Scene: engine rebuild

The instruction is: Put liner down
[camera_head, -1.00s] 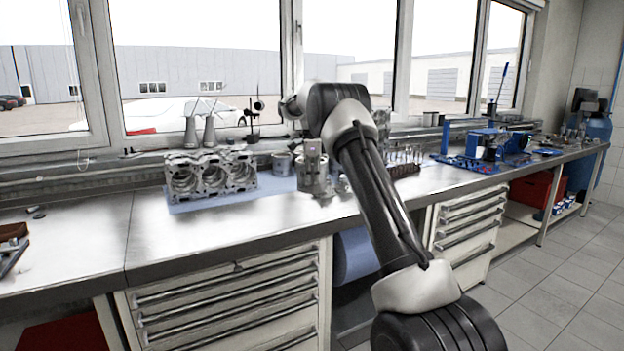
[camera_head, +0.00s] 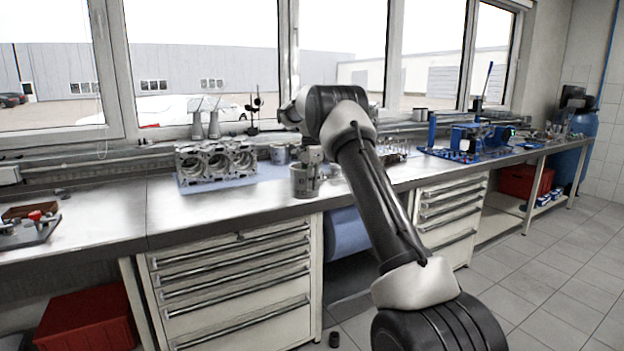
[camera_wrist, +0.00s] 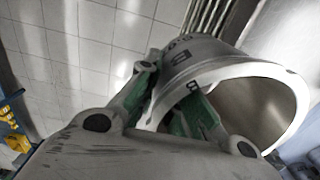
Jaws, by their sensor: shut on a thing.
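My gripper (camera_head: 311,160) is shut on a grey metal liner (camera_head: 304,183), a short hollow cylinder, close to the front edge of the workbench (camera_head: 150,200). In the wrist view, my gripper's green-padded fingers (camera_wrist: 172,103) pinch the wall at the liner's rim, and the liner (camera_wrist: 235,75) shows its open bore. I cannot tell whether the liner's lower end touches the bench. A similar grey cylinder (camera_head: 280,155) stands farther back, partly beside my arm.
An engine block (camera_head: 215,164) sits on a blue mat left of the liner. Blue fixtures (camera_head: 465,145) stand at the far right. A red-handled tool (camera_head: 35,222) lies on a tray at left. The bench between tray and block is mostly clear.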

